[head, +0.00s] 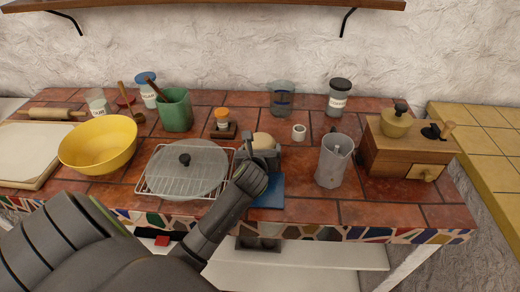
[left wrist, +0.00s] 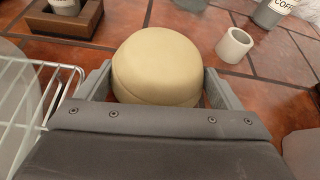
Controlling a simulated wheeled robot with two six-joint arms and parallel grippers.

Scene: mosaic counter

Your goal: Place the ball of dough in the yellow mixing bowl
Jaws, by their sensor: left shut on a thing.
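The ball of dough (left wrist: 157,65) is a smooth, pale beige lump between the two fingers of my left gripper (left wrist: 157,90) in the left wrist view. My left gripper is shut on it. In the head view the dough (head: 263,139) shows just beyond my left gripper (head: 262,150), over the tiled counter right of the wire rack. I cannot tell whether it touches the counter. The yellow mixing bowl (head: 98,146) stands at the left of the counter and looks empty. My right gripper is not in view.
A glass lid (head: 187,168) lies on a wire rack (head: 148,188) between the bowl and my gripper. A green pot (head: 175,111) with a utensil stands behind. A white cup (head: 299,132), metal pot (head: 333,162) and wooden grinder (head: 400,157) stand right. A blue item (head: 268,192) lies in front.

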